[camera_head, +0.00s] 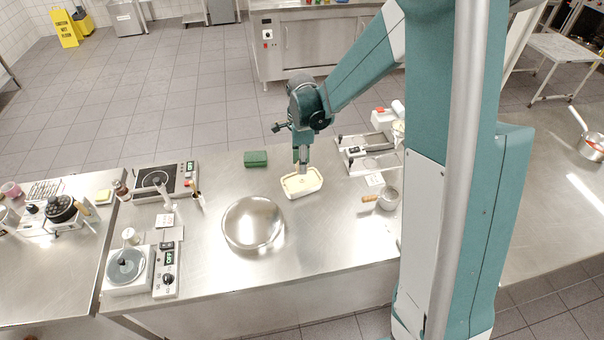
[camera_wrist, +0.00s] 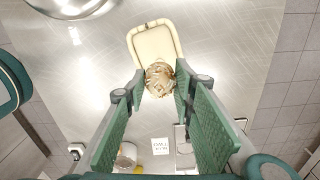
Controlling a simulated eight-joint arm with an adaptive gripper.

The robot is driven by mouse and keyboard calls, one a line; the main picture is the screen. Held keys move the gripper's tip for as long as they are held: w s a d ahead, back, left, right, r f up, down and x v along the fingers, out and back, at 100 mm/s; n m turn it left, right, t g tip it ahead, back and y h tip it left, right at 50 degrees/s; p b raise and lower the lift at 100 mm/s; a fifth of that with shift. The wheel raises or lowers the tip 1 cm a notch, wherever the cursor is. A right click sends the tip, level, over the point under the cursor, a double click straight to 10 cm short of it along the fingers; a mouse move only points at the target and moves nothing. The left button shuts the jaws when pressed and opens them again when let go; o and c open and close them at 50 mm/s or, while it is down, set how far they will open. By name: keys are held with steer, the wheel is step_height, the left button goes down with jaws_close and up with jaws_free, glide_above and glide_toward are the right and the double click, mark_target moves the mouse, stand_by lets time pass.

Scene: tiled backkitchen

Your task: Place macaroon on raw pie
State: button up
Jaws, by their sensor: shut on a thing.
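The raw pie (camera_head: 311,187) is a pale, rounded rectangular dish on the steel counter, right of the metal bowl. In the wrist view the pie (camera_wrist: 152,40) lies beyond my fingertips. My gripper (camera_head: 302,168) points down at the pie's far side. In the wrist view my gripper (camera_wrist: 160,82) is shut on the macaroon (camera_wrist: 158,76), a round, brown and cream piece between the two fingertips. The macaroon overlaps the pie's near edge in that view. I cannot tell the height gap between them. In the head view the macaroon is too small or hidden to make out.
A wide metal bowl (camera_head: 253,223) stands left of the pie. A green block (camera_head: 256,159) lies behind it. A small pot (camera_head: 388,199) and a metal rack (camera_head: 366,152) stand to the right. Scales (camera_head: 127,268) stand at the front left. Bare counter lies in front of the pie.

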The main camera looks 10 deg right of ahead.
mark_target(302, 180)
steer(key=shift+f, duration=0.7)
steer(key=shift+f, duration=2.1)
steer(key=shift+f, duration=0.15)
steer(key=o, duration=0.7)
steer(key=shift+o, duration=0.2)
steer(key=shift+r, duration=0.2)
steer(key=shift+r, duration=5.95)
